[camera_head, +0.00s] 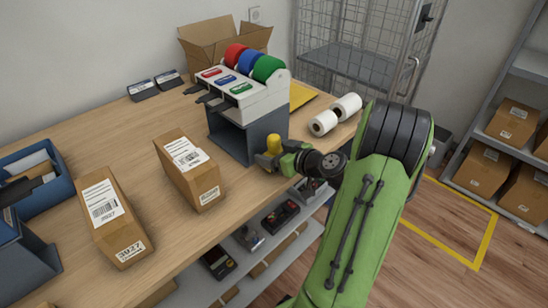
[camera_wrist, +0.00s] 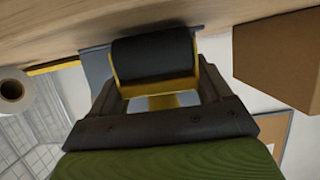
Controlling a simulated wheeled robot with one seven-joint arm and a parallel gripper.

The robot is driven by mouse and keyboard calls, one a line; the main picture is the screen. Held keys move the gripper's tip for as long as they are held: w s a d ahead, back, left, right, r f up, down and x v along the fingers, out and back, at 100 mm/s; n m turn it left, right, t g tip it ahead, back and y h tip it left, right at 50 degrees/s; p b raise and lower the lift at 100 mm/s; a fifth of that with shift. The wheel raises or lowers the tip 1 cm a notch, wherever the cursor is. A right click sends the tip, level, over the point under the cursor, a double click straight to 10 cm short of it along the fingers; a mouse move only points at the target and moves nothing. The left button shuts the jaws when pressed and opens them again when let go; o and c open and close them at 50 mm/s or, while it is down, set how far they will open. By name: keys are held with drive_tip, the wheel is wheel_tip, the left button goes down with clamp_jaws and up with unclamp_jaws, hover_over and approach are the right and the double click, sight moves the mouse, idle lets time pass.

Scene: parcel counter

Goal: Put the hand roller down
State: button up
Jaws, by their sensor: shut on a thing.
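The hand roller has a black cylinder in a yellow frame, seen close up in the wrist view (camera_wrist: 153,62). In the head view its yellow part (camera_head: 273,143) shows at the counter's front edge, beside the dispenser stand. My gripper (camera_head: 275,158) is shut on the hand roller; in the wrist view its dark fingers (camera_wrist: 165,95) flank the yellow frame. The wooden counter (camera_head: 115,155) lies close to the roller's black cylinder in the wrist view. I cannot tell whether the roller touches the counter. My gripper hides its lower part.
A dispenser (camera_head: 242,95) with red, blue and green rolls stands beside my gripper. Two white rolls (camera_head: 323,123) lie behind it to the right. A labelled parcel (camera_head: 187,170) and another (camera_head: 113,218) stand to the left, with bare counter around them. A shelf (camera_head: 290,232) runs below.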

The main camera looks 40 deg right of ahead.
drive_tip(key=shift+f, duration=0.1)
drive_tip(key=shift+f+b, duration=0.3)
drive_tip(key=shift+b, duration=0.1)
drive_tip(key=shift+s+f, duration=0.1)
drive_tip(key=shift+f, duration=0.1)
drive_tip(key=shift+s+a+f+b, duration=0.1)
drive_tip(key=shift+f+b, duration=0.15)
drive_tip(key=shift+b, duration=0.25)
drive_tip(key=c, duration=0.5)
drive_tip(key=o, duration=1.3)
drive_tip(key=shift+o, duration=1.3)
drive_tip(key=shift+r, duration=0.1)
drive_tip(key=shift+r, duration=0.1)
